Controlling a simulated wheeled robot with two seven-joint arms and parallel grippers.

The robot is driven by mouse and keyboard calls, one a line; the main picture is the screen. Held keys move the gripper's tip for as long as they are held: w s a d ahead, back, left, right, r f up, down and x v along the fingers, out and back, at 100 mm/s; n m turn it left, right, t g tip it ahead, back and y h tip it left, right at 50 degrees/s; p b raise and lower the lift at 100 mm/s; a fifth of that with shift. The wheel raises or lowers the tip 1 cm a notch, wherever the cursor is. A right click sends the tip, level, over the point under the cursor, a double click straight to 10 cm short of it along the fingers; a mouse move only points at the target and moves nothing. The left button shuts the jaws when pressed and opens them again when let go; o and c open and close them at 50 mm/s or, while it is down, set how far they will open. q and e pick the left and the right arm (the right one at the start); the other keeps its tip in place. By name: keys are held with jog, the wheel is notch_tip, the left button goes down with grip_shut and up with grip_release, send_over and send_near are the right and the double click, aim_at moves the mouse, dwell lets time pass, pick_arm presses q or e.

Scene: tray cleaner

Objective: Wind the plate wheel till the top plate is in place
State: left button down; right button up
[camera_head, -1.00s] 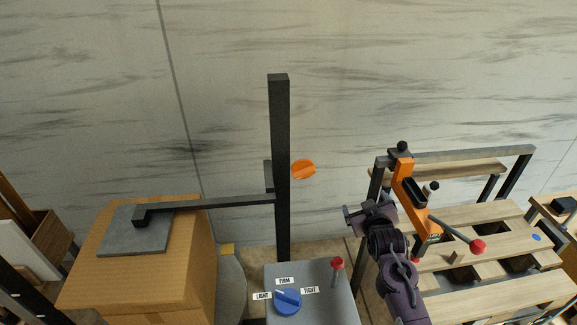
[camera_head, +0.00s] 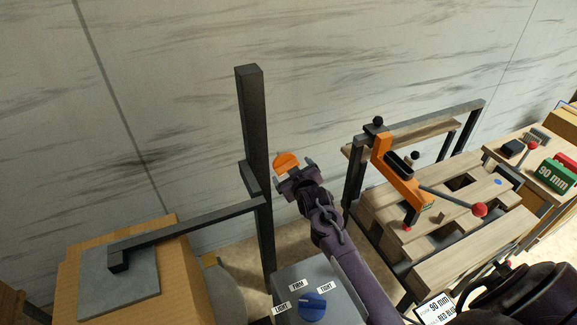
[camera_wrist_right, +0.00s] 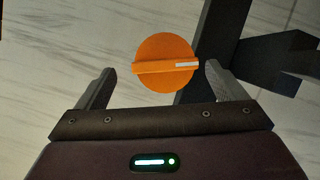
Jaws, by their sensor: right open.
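The orange plate wheel (camera_head: 286,160) is a round knob with a raised bar, beside the black upright post (camera_head: 252,125). It also shows in the right wrist view (camera_wrist_right: 160,50), its bar lying nearly level with a white mark at the right end. My right gripper (camera_head: 294,171) is open and empty. Its fingertips stand at either side of the wheel, apart from it in the wrist view. The grey top plate (camera_head: 125,285) hangs on the black arm (camera_head: 195,223) and lies over the cardboard box (camera_head: 72,290); I cannot tell whether it touches. My left gripper is out of view.
A grey box with a blue dial (camera_head: 312,306) marked LIGHT, FIRM and TIGHT stands below the post. A slatted wooden bench (camera_head: 470,255) with an orange lever tool (camera_head: 400,180) is at the right. A pale marbled wall stands behind.

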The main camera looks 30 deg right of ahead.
aim_at(288, 168)
jog(key=x, duration=0.3)
jog(key=shift+w+a, duration=0.3)
jog(key=shift+a, duration=0.05)
jog(key=shift+d, duration=0.1)
jog(key=shift+c, duration=0.5)
jog(key=c, duration=0.5)
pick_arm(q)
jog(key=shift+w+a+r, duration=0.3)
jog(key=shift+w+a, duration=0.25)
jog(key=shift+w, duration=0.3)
pick_arm(e)
jog(key=shift+f, duration=0.1)
jog(key=c, duration=0.3)
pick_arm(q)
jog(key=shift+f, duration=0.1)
